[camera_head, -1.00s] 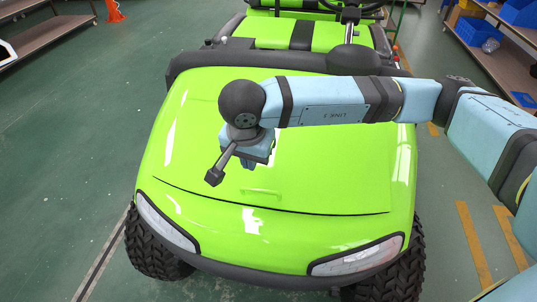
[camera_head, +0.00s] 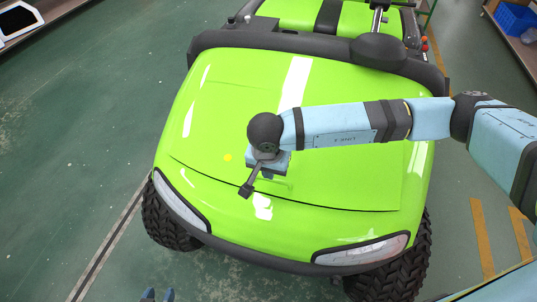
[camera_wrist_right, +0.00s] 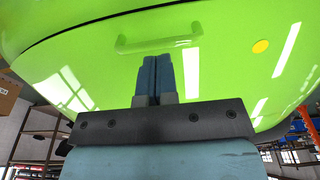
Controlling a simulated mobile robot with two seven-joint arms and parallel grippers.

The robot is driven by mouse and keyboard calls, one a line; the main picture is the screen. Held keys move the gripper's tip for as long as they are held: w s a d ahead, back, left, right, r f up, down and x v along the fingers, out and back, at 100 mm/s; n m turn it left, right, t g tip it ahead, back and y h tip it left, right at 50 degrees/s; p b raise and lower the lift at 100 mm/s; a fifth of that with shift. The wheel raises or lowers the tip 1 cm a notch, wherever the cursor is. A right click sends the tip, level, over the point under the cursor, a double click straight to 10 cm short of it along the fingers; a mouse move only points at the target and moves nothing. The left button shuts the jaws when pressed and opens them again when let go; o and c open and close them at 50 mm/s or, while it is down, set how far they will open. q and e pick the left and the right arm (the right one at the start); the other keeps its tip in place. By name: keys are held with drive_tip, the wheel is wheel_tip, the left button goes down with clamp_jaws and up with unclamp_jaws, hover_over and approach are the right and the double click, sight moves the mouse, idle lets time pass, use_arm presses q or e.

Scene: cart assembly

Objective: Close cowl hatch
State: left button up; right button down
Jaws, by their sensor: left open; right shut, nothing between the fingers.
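The bright green cowl hatch (camera_head: 340,172) lies down over the front of the cart, with a thin dark seam along its front edge. I cannot tell whether it is fully flush. A green handle (camera_wrist_right: 158,42) is on the hatch near that seam. My right gripper (camera_head: 267,176) is over the hatch just behind the handle; in the right wrist view its blue fingers (camera_wrist_right: 155,78) are together and empty, with their tips close to the handle. Contact is unclear. My left gripper (camera_head: 158,295) shows only its two blue fingertips, apart, at the bottom edge, away from the hatch.
A yellow dot (camera_head: 227,157) is on the green cowl, left of my right gripper. The headlights (camera_head: 362,251) and black tyres (camera_head: 168,215) flank the front. The green floor (camera_head: 75,130) at left is clear. Shelving with a blue bin (camera_head: 515,18) stands at the far right.

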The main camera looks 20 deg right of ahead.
drive_tip(key=shift+w+d+f, duration=0.1)
drive_tip(key=shift+w+f, duration=0.05)
drive_tip(key=shift+f, duration=1.05)
